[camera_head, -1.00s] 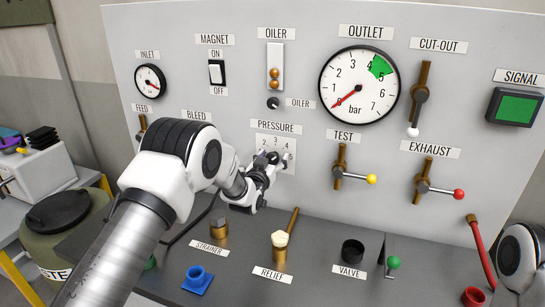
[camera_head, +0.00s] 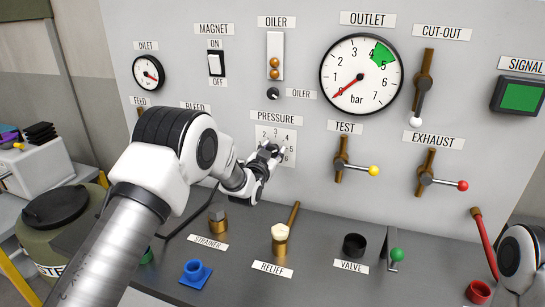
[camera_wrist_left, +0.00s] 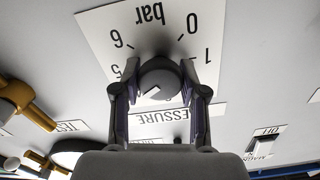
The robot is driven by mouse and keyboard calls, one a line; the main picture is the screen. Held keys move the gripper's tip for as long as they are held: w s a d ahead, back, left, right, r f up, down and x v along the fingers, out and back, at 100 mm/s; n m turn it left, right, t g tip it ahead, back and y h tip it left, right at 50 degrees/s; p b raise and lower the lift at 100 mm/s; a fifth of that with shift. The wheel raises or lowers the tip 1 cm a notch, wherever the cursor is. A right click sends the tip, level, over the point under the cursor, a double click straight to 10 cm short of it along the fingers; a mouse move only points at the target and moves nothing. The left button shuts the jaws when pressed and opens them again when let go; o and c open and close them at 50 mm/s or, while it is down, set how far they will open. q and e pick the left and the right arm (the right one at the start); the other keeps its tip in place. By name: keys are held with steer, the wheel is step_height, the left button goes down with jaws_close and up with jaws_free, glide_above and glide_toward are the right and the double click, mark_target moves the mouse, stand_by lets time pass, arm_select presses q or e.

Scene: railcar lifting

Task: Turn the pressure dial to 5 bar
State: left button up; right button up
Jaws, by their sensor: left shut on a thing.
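The pressure dial is a round grey knob (camera_wrist_left: 158,80) with a white mark, on a white number plate (camera_wrist_left: 105,28) that appears upside down in the left wrist view. In the head view the gripper covers the knob and part of the plate. The outlet gauge (camera_head: 360,75) has its red needle at the low end, lower left. My right gripper is out of view.
The panel carries test (camera_head: 358,168), exhaust (camera_head: 442,182) and cut-out (camera_head: 422,85) levers right of the dial. On the bench below stand the relief fitting (camera_head: 280,240), a strainer (camera_head: 218,222) and a black valve cup (camera_head: 354,246).

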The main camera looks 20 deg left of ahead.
arm_select(q)
steer(key=m+b, duration=0.3)
steer(key=shift+f, duration=0.15)
steer(key=shift+d+m+b, duration=0.1)
steer(key=shift+m+b, duration=1)
steer(key=shift+m, duration=0.5)
steer(key=o, duration=1.1)
steer(key=shift+r, duration=0.2)
steer(key=s, duration=1.2)
